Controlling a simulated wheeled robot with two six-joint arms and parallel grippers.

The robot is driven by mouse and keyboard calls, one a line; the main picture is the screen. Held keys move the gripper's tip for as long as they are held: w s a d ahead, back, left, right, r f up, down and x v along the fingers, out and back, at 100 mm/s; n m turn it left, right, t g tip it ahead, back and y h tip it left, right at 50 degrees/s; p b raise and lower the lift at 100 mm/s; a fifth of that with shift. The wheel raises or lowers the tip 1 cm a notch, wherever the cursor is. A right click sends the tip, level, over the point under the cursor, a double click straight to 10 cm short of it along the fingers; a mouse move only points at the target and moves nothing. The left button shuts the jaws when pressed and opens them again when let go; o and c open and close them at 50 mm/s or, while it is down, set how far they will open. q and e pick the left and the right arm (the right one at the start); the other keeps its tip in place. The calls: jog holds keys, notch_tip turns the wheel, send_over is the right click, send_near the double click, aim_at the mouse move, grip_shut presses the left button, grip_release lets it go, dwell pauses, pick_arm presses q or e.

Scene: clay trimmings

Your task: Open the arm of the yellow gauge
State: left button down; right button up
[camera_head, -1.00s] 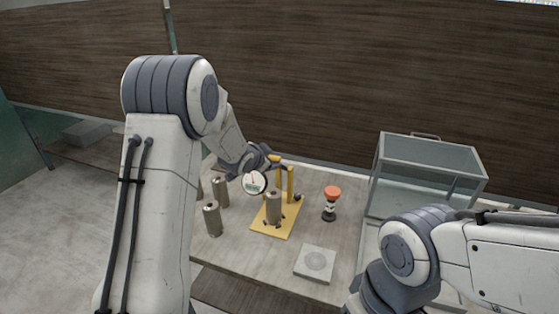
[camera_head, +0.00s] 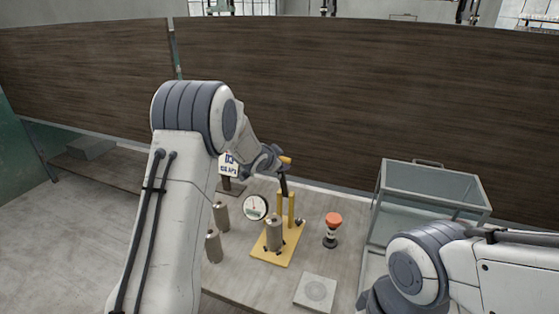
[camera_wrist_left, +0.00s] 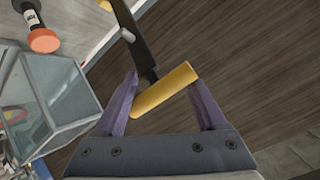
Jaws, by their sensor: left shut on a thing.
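The yellow gauge has a yellow base plate (camera_head: 268,255), yellow posts (camera_head: 291,208) and a round white dial (camera_head: 255,207). A grey metal cylinder (camera_head: 274,232) stands upright on its plate. Its dark arm (camera_head: 284,184) points steeply up, with a yellow handle at the top. My left gripper (camera_head: 284,161) is at that handle. In the left wrist view the yellow handle (camera_wrist_left: 165,90) lies slantwise between the two purple fingers, which are shut on it, and the dark arm (camera_wrist_left: 140,45) runs away from it. My right gripper is out of the picture.
More metal cylinders (camera_head: 213,246) stand left of the gauge, with a sign (camera_head: 229,166) behind. An orange-topped object (camera_head: 333,228) and a flat white block (camera_head: 315,292) are to the right. A glass box (camera_head: 432,187) stands at the far right; a wood-panelled wall is behind.

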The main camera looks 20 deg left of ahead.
pick_arm(q)
jog(key=shift+f, duration=0.15)
jog(key=shift+c, duration=0.4)
grip_release()
jog(key=shift+s+r, duration=0.2)
jog(key=shift+s, duration=0.05)
jog(key=b+v, duration=0.1)
jog(key=v, duration=0.9)
jog(key=shift+b, duration=0.35)
jog(key=shift+w, duration=0.1)
